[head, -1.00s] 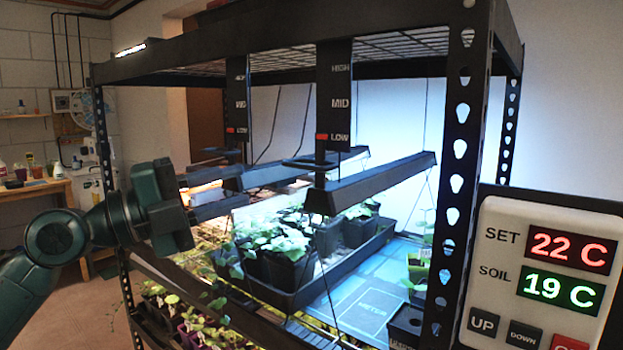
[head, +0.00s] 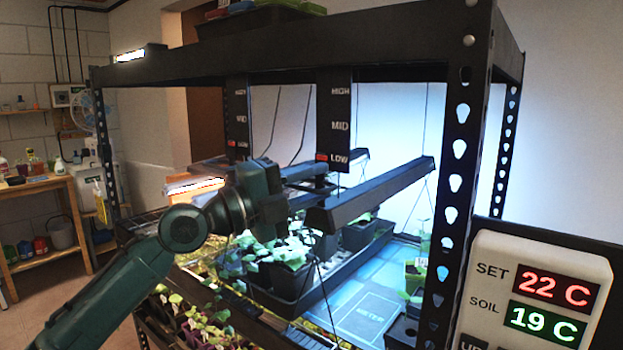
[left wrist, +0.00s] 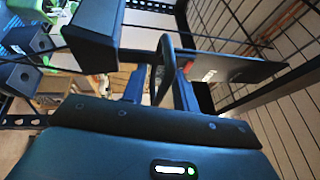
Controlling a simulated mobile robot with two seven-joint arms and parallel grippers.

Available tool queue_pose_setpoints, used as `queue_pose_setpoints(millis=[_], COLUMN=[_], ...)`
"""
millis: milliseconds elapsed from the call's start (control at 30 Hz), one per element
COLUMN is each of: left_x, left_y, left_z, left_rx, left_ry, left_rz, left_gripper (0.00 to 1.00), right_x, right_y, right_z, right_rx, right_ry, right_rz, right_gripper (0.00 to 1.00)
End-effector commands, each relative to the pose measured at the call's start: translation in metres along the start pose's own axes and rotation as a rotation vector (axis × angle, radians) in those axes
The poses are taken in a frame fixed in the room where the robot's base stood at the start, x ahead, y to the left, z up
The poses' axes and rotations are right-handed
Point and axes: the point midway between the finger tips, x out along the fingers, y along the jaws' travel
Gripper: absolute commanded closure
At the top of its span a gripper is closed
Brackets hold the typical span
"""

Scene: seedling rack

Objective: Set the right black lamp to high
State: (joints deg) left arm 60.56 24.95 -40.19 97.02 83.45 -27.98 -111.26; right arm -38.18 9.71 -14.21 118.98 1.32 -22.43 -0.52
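The right black lamp (head: 375,193) hangs level over the plants. Its black scale plate (head: 337,105) reads HIGH, MID and LOW, and the red marker (head: 321,157) stands at LOW. My left gripper (head: 287,203) is beside the lamp's near end, its fingers mostly hidden behind its own body. In the left wrist view, the open fingers (left wrist: 160,92) stand apart, with a dark curved handle (left wrist: 163,62) in front of and between them. The lamp's end (left wrist: 93,35) shows at upper left and the scale plate (left wrist: 235,69) at right. My right gripper is not in view.
A second scale plate (head: 237,118) hangs to the left, its lamp partly hidden by my arm. A perforated rack post (head: 457,170) and a control box (head: 535,290) stand at right. Potted seedlings (head: 290,250) are below the lamps.

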Motion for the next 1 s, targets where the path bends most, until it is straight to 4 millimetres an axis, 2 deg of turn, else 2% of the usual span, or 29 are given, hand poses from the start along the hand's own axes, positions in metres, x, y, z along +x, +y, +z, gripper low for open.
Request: queue_pose_setpoints(millis=[200,567,900,1000], left_x=[0.0000,-0.0003,-0.0005,0.0005], left_y=[0.0002,-0.0008,-0.0024,-0.0083], left_z=[0.0000,0.0002,0.0004,0.0007], left_rx=[0.000,0.001,0.002,0.004], left_ry=[0.000,0.000,-0.001,-0.001], left_rz=[0.000,-0.002,-0.006,-0.008], left_gripper=[0.72,1.00,1.00,1.00], right_x=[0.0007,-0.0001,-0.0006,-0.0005], right_y=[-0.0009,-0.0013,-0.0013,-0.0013], right_z=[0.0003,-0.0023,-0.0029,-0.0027], right_rx=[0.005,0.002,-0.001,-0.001], right_ry=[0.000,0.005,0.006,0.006], right_rz=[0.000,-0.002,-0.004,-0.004], right_gripper=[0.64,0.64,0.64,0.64])
